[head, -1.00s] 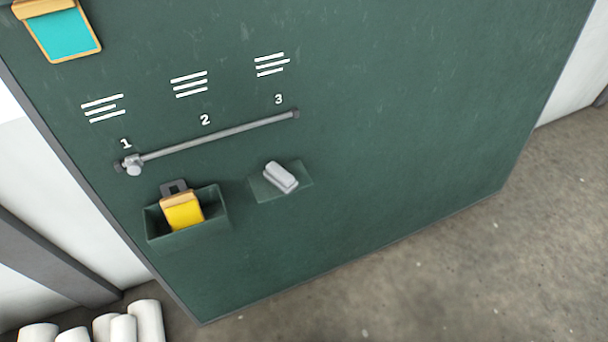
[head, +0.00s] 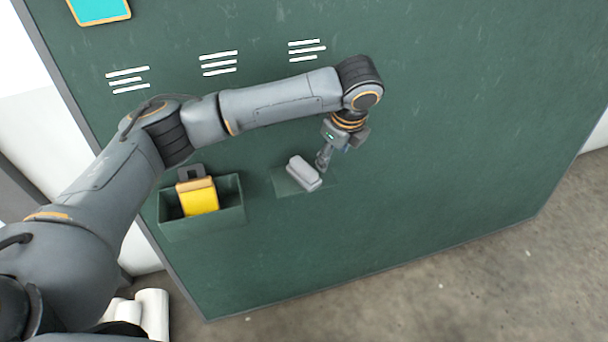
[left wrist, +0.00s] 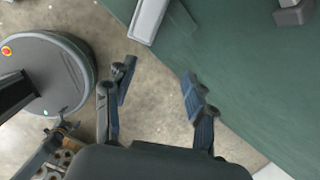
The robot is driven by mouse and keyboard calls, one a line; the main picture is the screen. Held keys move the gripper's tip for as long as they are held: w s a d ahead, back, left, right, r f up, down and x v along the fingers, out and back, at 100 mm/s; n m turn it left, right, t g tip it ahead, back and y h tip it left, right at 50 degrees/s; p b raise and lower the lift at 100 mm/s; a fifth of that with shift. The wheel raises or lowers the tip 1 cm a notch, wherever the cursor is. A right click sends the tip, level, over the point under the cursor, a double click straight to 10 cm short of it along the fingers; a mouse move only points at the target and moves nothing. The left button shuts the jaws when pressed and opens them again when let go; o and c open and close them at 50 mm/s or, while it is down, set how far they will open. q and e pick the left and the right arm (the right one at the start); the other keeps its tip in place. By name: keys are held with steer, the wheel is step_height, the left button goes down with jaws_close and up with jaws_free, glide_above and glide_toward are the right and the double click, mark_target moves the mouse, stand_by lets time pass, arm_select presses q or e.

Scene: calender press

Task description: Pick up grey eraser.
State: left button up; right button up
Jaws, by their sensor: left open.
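The grey eraser (head: 304,173) lies on a small green ledge (head: 284,184) on the dark green board. My left gripper (head: 325,158) is just to the right of the eraser in the head view, partly hidden by my own wrist. In the left wrist view, the eraser (left wrist: 148,20) is at the top, beyond the fingertips. There my left gripper (left wrist: 158,80) is open, with nothing between its fingers. I cannot tell whether a finger touches the eraser.
A green box (head: 205,222) holding a yellow item (head: 198,198) is on the board, left of the ledge. White rolls (head: 152,312) stand at the lower left. My left arm covers the rail area. The board right of the ledge is clear.

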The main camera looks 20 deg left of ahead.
arm_select(q)
steer(key=a+r+m+y, duration=0.1)
steer(key=a+r+y, duration=0.1)
steer(key=a+r, duration=0.25)
glide_above(302, 164)
steer(key=s+d, duration=0.1)
steer(key=d, duration=0.1)
step_height(302, 164, down, 7)
steer(key=shift+s+a, duration=0.1)
steer(key=shift+a, duration=0.05)
steer(key=shift+m, duration=0.3)
steer(key=shift+x, duration=2.85)
steer(key=shift+s+f, duration=0.1)
steer(key=shift+s, duration=0.05)
jaws_close()
